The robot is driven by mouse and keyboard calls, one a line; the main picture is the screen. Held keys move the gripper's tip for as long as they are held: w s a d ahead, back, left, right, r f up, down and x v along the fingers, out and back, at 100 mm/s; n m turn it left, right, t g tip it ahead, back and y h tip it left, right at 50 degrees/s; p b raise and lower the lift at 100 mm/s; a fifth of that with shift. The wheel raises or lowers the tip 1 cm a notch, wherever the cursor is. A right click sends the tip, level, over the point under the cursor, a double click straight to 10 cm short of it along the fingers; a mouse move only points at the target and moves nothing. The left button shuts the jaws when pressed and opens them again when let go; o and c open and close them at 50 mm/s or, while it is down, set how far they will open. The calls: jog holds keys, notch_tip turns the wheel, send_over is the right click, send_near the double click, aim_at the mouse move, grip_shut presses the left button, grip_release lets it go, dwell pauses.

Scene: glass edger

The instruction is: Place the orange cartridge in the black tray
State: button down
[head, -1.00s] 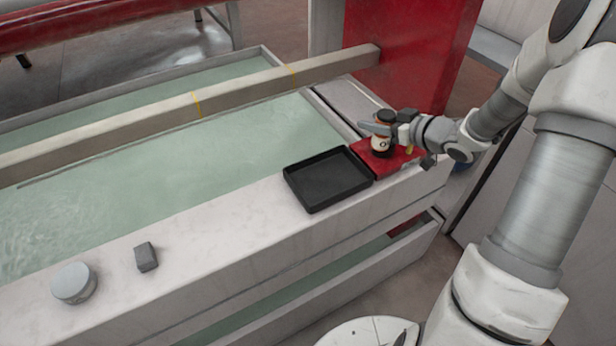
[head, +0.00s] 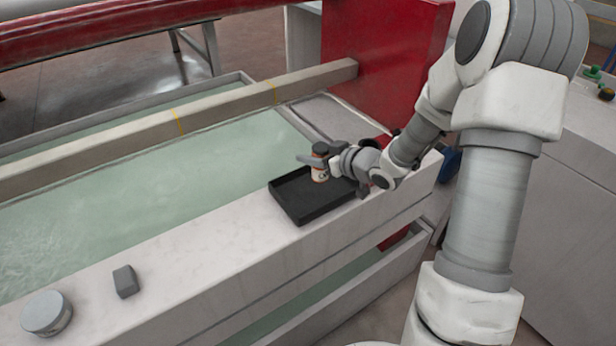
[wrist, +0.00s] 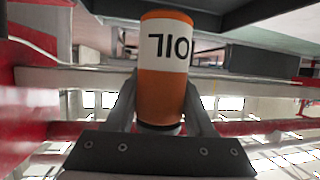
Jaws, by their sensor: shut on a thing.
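The orange cartridge (wrist: 162,85), with a white label reading OIL and a dark cap in the head view (head: 319,165), is held between the fingers of my gripper (head: 322,163). In the wrist view the two fingers of my gripper (wrist: 161,108) close on its sides. The black tray (head: 297,211) sits on the pale ledge of the water tank.
A small grey block (head: 125,281) and a round grey lidded tin (head: 46,314) stand on the ledge at the lower left. A long beam (head: 190,120) crosses the tank of pale green water (head: 150,185). A red panel (head: 385,50) rises behind my wrist.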

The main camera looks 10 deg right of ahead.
jog(key=shift+w+a+f+b, duration=0.1)
jog(key=shift+a+f+b, duration=0.1)
jog(key=shift+f+b, duration=0.4)
jog(key=shift+a+f+b, duration=0.15)
jog(key=shift+a+f, duration=0.1)
jog(key=shift+f, duration=0.7)
jog(key=shift+w+a+f+b, duration=0.1)
jog(key=shift+a+f+b, duration=0.1)
jog(key=shift+f+b, duration=0.4)
jog(key=shift+s+f, duration=0.1)
jog(key=shift+f, duration=0.1)
jog(key=shift+f, duration=0.15)
jog(key=shift+c, duration=1.3)
grip_release()
